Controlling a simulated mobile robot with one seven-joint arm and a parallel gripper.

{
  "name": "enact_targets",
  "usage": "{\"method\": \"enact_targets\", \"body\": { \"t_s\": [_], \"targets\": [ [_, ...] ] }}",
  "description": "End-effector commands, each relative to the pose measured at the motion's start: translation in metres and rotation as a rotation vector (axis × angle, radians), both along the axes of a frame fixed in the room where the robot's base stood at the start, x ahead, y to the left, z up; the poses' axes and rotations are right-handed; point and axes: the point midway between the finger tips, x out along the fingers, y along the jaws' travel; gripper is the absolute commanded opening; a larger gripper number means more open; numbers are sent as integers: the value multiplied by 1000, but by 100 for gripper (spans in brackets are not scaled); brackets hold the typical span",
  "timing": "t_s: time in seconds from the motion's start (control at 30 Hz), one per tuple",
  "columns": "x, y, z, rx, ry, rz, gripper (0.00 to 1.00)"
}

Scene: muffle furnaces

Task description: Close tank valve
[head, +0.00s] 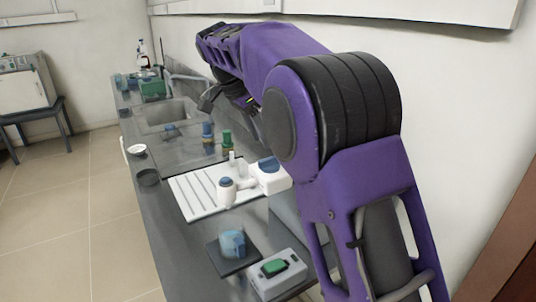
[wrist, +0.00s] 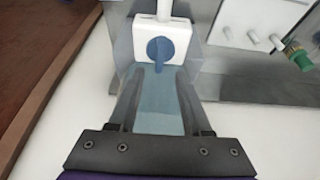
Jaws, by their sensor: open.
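In the wrist view, a white block carries a round blue valve knob (wrist: 160,49) with a short blue lever pointing down toward my gripper. A pale blue, see-through tank body (wrist: 158,98) lies below the knob and shows between the fingers. My gripper (wrist: 161,72) is open, with its two dark fingers apart, one on each side below the knob. Nothing is visibly held, and I cannot tell whether a finger touches the tank. In the head view, my purple arm reaches over the bench and hides much of what is behind it.
In the head view, the grey bench (head: 160,232) holds a white ridged tray (head: 190,197), a blue cup (head: 232,243) on a dark pad and a grey device (head: 279,274) with a green top. A sink (head: 165,114) is farther back.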

Motion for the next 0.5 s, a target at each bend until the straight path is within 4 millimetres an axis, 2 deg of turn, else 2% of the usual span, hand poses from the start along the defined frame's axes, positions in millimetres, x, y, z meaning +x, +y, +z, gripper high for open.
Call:
{"method": "enact_targets", "body": {
  "t_s": [0.03, 0.2, 0.33, 0.5],
  "targets": [
    [1, -4, -11, -1, 4, -2, 49],
    [8, -14, -39, 0, 2, -2, 49],
    [12, -19, -53, -1, 1, 0, 49],
    [14, -21, -61, 1, -1, 0, 49]
  ]
}}
